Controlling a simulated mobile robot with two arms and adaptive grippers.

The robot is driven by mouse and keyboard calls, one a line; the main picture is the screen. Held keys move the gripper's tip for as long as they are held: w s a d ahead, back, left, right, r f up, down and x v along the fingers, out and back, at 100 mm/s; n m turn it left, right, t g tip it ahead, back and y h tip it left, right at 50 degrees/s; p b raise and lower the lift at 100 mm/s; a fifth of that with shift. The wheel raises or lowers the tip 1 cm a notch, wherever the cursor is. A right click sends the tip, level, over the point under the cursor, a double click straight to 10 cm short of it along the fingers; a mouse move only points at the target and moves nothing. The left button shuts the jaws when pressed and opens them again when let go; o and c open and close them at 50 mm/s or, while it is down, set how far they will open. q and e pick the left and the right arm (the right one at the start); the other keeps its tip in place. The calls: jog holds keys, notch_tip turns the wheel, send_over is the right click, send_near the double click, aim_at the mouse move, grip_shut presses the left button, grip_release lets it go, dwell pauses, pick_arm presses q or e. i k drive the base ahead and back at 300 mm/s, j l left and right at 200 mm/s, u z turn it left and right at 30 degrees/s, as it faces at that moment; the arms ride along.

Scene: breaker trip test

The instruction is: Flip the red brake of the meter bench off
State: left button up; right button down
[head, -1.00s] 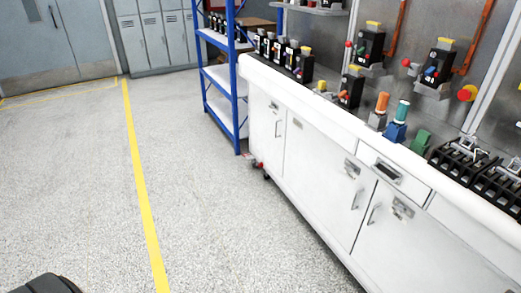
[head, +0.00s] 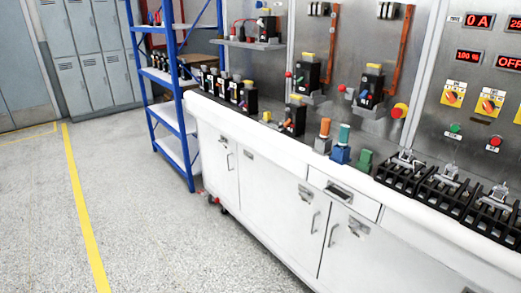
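The meter bench (head: 262,218) is a long white cabinet bench along the right side, with doors and a drawer. Dark castors (head: 222,208) show under its far left end. A small red part (head: 205,191) shows low by these castors; it is too small to tell whether it is the brake or how it is set. The castors at the near end are out of view. Neither of my grippers is in view.
A blue shelf rack (head: 187,150) stands close to the bench's far end. Breakers, plugs and black racks (head: 400,172) sit on the bench top, below a metal panel with displays (head: 480,20). The floor (head: 150,230) left of the bench is clear, with a yellow line (head: 82,205).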

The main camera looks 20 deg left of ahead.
aim_at(203, 193)
jog(key=i+j, duration=0.35)
jog(key=j, duration=0.25)
jog(key=i+j+z, duration=0.1)
jog(key=i+j, duration=0.25)
jog(key=j, duration=0.3)
jog(key=i+j, duration=0.35)
jog(key=j, duration=0.3)
jog(key=i+j+z, duration=0.1)
jog(key=i+j, duration=0.25)
jog(key=j, duration=0.3)
jog(key=i+j, duration=0.3)
jog(key=j, duration=0.35)
jog(key=i+j+z, duration=0.1)
jog(key=i+j, duration=0.2)
jog(key=j, duration=0.35)
jog(key=i+j, duration=0.3)
jog(key=j, duration=0.4)
jog(key=i+j+z, duration=0.1)
jog(key=i+j, duration=0.15)
jog(key=j, duration=0.45)
